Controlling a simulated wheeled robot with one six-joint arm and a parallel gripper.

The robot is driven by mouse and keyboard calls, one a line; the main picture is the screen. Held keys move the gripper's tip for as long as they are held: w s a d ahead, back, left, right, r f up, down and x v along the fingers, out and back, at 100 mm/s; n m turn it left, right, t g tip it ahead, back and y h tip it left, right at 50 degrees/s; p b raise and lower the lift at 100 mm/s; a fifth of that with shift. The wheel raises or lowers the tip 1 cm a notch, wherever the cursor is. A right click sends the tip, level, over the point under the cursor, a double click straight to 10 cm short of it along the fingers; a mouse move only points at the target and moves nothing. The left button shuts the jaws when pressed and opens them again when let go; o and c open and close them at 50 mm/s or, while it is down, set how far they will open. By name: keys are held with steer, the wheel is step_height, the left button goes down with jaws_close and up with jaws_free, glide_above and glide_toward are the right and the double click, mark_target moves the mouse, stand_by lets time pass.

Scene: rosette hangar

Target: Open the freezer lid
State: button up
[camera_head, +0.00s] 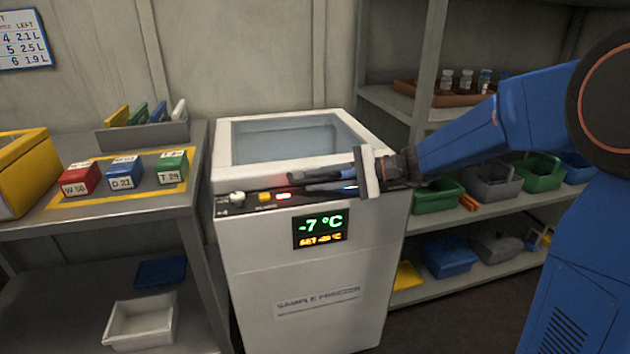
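The white sample freezer (308,260) stands in the middle of the head view. Its lid (222,150) is a white frame around a pale grey-blue, glass-like panel, and it appears to lie flat on top. A front control strip carries a white knob, an orange switch and a red light. A display (320,230) below it reads -7 °C. My gripper (300,182) reaches in from the right with its dark fingers pointing left, over the strip at the lid's front edge. I cannot tell whether the fingers touch the lid or grip anything.
A left bench (40,223) holds red, blue and green boxes and a yellow case (22,168). A white bin (142,322) sits below. Right shelves (478,268) hold colored bins and a vial tray (440,94), close to my arm. A wall stands behind the freezer.

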steer(key=shift+a+f, duration=0.1)
steer(key=shift+a, duration=0.35)
jaws_close()
